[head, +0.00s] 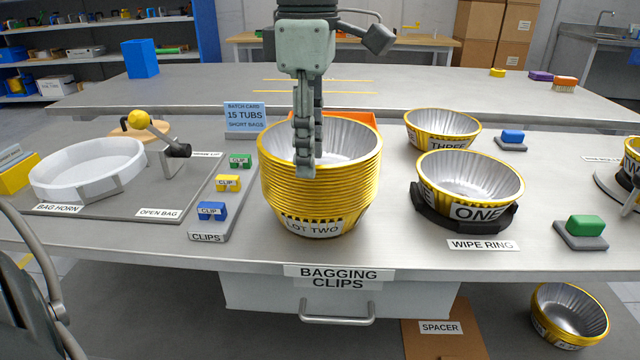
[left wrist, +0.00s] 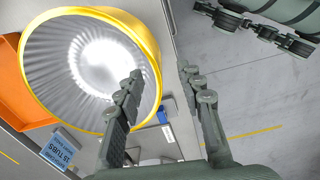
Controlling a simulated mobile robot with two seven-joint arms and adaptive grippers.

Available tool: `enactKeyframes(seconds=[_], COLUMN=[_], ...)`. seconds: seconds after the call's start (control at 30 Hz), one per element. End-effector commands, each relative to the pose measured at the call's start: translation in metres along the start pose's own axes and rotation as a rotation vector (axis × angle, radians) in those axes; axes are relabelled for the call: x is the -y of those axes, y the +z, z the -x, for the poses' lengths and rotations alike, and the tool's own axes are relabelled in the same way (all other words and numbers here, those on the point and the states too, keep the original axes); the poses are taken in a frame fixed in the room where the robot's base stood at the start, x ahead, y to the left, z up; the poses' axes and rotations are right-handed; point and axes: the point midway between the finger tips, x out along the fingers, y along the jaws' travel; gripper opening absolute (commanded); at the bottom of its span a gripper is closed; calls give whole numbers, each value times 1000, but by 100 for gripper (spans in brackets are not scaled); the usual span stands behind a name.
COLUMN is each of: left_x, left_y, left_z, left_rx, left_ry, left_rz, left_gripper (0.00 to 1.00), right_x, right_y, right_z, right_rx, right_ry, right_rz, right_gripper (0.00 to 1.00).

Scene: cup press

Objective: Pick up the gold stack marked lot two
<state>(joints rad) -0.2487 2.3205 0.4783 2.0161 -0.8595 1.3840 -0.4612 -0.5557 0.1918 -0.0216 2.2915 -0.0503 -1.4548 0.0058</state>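The gold stack marked LOT TWO (head: 318,215) is a tall nest of gold tubs with a silver, ribbed inside, upright on the worktable. My left gripper (head: 312,165) points down from above, its fingertips seen against the stack's opening near the front rim. In the left wrist view, the stack (left wrist: 88,62) shows its open mouth. There my left gripper (left wrist: 162,85) is open, one finger across the mouth and the other beyond the rim. No contact is clear. Dark grey-green links at the top right of that view look like my right gripper (left wrist: 268,28); its finger state is unclear.
Tub ONE (head: 470,180) sits in a black ring to the right, with tub THREE (head: 443,128) behind. Coloured clips (head: 228,184) stand left of the stack. An orange bin (head: 358,118) and a blue batch card (head: 245,117) are close behind it. A white bag horn (head: 88,168) stands left.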

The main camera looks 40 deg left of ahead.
Motion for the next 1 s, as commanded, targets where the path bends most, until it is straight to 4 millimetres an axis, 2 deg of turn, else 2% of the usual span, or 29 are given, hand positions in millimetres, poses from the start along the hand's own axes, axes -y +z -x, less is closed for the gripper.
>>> enactKeyframes(seconds=[0.3, 0.6, 0.9, 1.0], left_x=[-6, -6, -7, -7], left_y=[-3, -2, -2, -2], left_z=[-44, -49, -48, -48], left_rx=[0, 2, 2, 2], left_ry=[-3, -1, -1, -1], left_rz=[0, 1, 1, 1], left_gripper=[37, 37, 0, 0], right_x=[1, 2, 2, 2], right_y=[-2, -3, -3, -3], right_z=[-1, 0, 0, 0], right_rx=[-7, -8, -9, -9], right_ry=[-4, -4, -5, -5], right_rz=[-3, -4, -3, -3], right_gripper=[40, 40, 40, 40])
